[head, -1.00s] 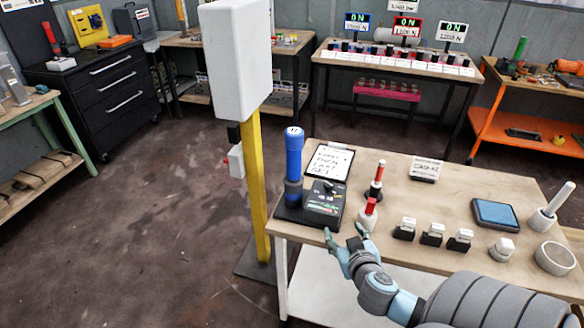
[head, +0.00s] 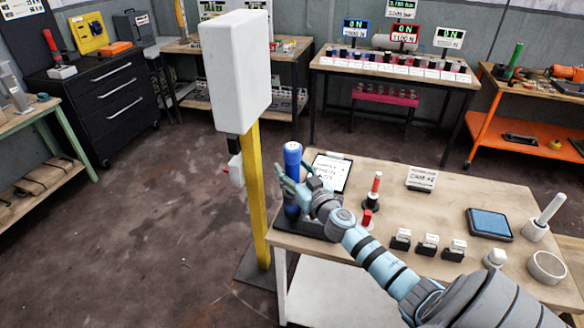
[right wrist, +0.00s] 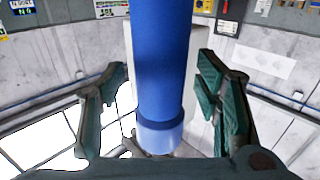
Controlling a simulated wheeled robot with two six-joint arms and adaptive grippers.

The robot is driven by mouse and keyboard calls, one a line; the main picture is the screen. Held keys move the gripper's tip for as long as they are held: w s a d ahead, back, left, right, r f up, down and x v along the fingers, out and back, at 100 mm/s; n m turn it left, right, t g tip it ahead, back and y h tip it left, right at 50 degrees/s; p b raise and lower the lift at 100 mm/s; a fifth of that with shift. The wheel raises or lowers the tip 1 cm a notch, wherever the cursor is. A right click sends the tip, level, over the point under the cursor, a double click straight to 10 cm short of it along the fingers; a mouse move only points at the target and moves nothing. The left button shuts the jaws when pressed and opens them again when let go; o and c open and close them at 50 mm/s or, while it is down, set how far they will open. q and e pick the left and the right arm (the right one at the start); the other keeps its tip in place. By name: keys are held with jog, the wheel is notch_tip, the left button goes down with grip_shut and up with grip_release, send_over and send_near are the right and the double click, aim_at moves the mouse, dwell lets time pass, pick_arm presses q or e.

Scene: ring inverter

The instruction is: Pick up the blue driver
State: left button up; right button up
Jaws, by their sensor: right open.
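The blue driver (head: 292,162) stands upright in its dark base (head: 300,226) at the near left corner of the workbench. My right gripper (head: 287,182) is at the driver, partly covering its middle in the head view. In the right wrist view the blue driver (right wrist: 162,60) stands between the two open fingers of my right gripper (right wrist: 165,100), with a visible gap on each side. My left gripper is not in view.
A yellow post (head: 256,190) with a white box (head: 236,72) stands just left of the driver.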

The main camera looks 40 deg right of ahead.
jog(key=shift+w+f, duration=0.15)
jog(key=shift+w, duration=0.15)
grip_shut()
